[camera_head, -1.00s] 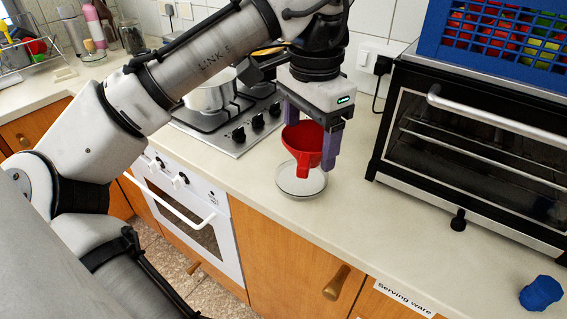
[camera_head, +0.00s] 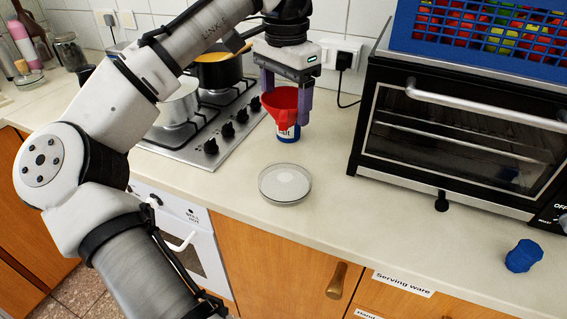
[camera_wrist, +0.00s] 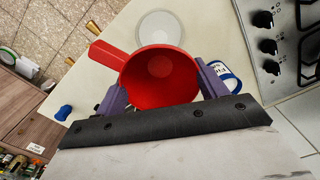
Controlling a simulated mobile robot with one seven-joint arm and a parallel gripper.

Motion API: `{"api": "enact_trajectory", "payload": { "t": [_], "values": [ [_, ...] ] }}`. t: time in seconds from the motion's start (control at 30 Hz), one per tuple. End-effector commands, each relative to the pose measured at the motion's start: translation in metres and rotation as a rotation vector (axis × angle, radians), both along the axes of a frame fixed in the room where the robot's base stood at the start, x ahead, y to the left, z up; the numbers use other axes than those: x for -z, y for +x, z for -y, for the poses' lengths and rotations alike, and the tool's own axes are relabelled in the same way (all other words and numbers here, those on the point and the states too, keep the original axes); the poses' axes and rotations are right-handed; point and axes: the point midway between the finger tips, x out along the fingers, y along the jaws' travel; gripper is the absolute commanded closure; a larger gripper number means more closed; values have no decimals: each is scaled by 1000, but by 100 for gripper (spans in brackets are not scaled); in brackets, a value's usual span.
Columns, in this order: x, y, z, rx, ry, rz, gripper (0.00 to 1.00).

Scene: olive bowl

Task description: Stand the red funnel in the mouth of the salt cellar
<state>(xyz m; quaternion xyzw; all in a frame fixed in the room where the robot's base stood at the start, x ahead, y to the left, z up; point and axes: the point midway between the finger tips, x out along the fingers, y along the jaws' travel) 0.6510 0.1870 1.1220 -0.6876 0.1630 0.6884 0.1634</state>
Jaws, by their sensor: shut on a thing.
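The red funnel (camera_head: 282,107) is held upright above the counter, wide mouth up; it also shows in the wrist view (camera_wrist: 160,78), with its handle pointing up-left. My gripper (camera_head: 286,100) is shut on it, with one purple finger on each side. The salt cellar (camera_head: 290,132), a white and blue pot with a partly visible label, stands on the counter behind the funnel. In the wrist view the salt cellar (camera_wrist: 229,80) lies right of the funnel, partly behind a finger. The funnel's lower end overlaps it in the head view; I cannot tell whether they touch.
A round clear dish (camera_head: 285,183) lies on the counter in front. The hob (camera_head: 208,125) with pots is left, the black toaster oven (camera_head: 460,130) right, with a blue crate (camera_head: 480,35) on top. A blue object (camera_head: 523,256) sits at the right front.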

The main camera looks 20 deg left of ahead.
Motion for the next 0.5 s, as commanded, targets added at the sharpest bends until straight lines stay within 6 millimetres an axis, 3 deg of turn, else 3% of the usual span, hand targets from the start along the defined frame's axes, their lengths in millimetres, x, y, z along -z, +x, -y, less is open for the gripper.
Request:
{"api": "enact_trajectory", "payload": {
  "t": [0.03, 0.2, 0.33, 0.5],
  "values": [
    [16, 0, 0, 4, -5, -3, 51],
    [57, -1, 0, -1, -1, 0, 51],
    [80, -1, 0, -1, 0, -1, 51],
    [94, 0, 0, -2, 0, -1, 51]
  ]
}}
